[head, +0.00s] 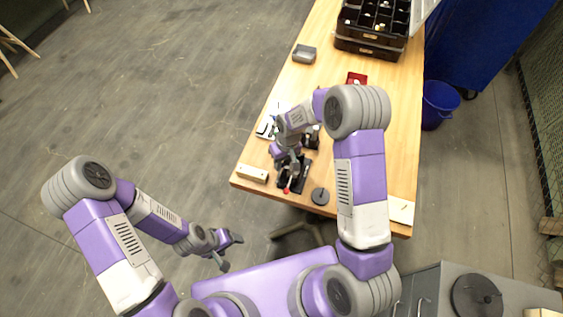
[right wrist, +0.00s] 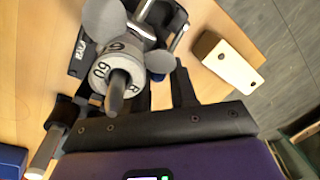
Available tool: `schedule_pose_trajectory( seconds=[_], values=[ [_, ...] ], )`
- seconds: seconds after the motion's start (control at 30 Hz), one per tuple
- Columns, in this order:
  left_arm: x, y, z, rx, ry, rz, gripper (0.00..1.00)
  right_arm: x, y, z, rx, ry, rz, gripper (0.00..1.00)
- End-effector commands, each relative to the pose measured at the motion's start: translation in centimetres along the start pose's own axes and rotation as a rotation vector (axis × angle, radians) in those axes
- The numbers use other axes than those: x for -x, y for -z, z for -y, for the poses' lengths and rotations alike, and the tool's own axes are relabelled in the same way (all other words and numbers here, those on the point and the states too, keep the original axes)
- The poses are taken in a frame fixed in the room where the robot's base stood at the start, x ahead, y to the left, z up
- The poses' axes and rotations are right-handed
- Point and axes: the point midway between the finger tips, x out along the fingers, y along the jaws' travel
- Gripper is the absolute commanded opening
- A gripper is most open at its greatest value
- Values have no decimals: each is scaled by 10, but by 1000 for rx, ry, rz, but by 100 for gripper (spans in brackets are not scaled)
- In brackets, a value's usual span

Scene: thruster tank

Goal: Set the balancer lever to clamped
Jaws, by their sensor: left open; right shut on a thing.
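The balancer (head: 292,174) is a small black device with a red tip, near the front left edge of the wooden table. In the right wrist view its numbered grey drum (right wrist: 110,72) has a dark post pointing at the camera. I cannot tell whether that part is the lever. My left gripper (head: 232,252) is open and empty, off the table to the left.
A pale block (head: 252,173) lies left of the balancer and a dark disc (head: 320,196) right of it. A grey tray (head: 304,54), a red item (head: 357,79) and a black compartment box (head: 372,25) are farther back. A blue bucket (head: 438,104) stands on the floor.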

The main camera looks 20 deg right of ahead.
Motion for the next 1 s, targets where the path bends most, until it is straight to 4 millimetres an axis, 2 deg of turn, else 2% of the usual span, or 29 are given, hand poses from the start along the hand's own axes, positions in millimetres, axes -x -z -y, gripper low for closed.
schedule_pose_trajectory(
  seconds=[0.07, 0.5, 0.77, 0.8, 0.97, 1.0],
  values=[
    [0, 0, 0, 0, 0, 0, 71, -1, 0, 4, 6, 6, 3, 0],
    [-5, 0, 2, 0, 0, 0, 71, -12, 4, 1, -7, 130, 123, 0],
    [-5, 0, 2, 0, 0, 0, 71, -13, 3, 1, -6, 133, 126, 0],
    [-5, 0, 2, 0, 0, 0, 71, -13, 3, 1, -6, 133, 126, 26],
    [-5, 0, 2, 0, 0, 0, 71, -12, 4, 0, -8, 130, 126, 51],
    [-5, 0, 2, 0, 0, 0, 71, -12, 4, -1, -9, 130, 125, 52]
  ],
)
